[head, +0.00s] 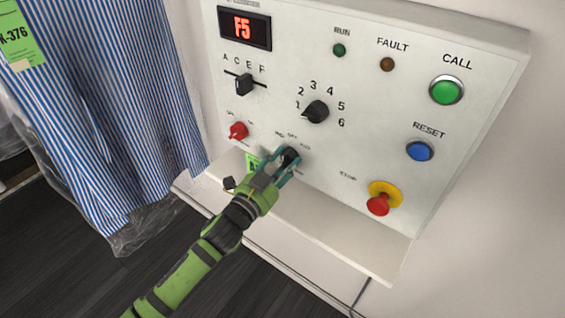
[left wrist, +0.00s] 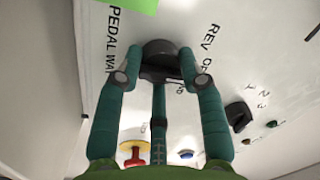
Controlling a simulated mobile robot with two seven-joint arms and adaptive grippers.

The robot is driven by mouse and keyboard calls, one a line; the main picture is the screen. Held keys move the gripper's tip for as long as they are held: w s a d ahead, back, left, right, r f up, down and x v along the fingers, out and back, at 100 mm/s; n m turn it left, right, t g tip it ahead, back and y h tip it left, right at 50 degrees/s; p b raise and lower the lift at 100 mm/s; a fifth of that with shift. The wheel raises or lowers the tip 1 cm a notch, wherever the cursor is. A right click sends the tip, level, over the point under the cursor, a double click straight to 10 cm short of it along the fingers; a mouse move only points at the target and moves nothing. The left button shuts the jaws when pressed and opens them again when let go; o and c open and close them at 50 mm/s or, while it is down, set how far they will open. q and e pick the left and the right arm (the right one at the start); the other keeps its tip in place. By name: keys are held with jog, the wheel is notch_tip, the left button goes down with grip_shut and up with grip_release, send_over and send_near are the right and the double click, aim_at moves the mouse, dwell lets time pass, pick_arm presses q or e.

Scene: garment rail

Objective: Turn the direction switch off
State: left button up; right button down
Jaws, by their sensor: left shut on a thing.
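The direction switch (head: 291,153) is a black rotary knob low on the white control panel, below the numbered dial. It also shows in the left wrist view (left wrist: 160,52), beside printed letters reading "REV" and part of "OFF". My left gripper (head: 286,164) reaches up to it from below and is shut on the knob. In the left wrist view the teal fingers of my left gripper (left wrist: 160,76) stand on either side of the knob. The fingers partly hide the knob and its labels, so I cannot tell where it points. My right gripper is out of view.
The panel also has a numbered dial (head: 316,111), a letter selector (head: 244,83), a red switch (head: 238,130), a green button (head: 446,90), a blue button (head: 420,151) and a red stop button (head: 379,204). A shelf (head: 340,243) juts out below. A striped garment (head: 115,110) hangs left.

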pick_arm(q)
jog(key=o, duration=1.2)
jog(key=shift+d+r, duration=0.1)
jog(key=shift+r, duration=0.25)
jog(key=shift+c, duration=0.2)
jog(key=shift+f, duration=0.15)
jog(key=shift+s+a+f, duration=0.2)
jog(key=shift+s, duration=0.05)
jog(key=v, duration=1.1)
jog(key=shift+s+r, duration=0.2)
jog(key=shift+s, duration=0.05)
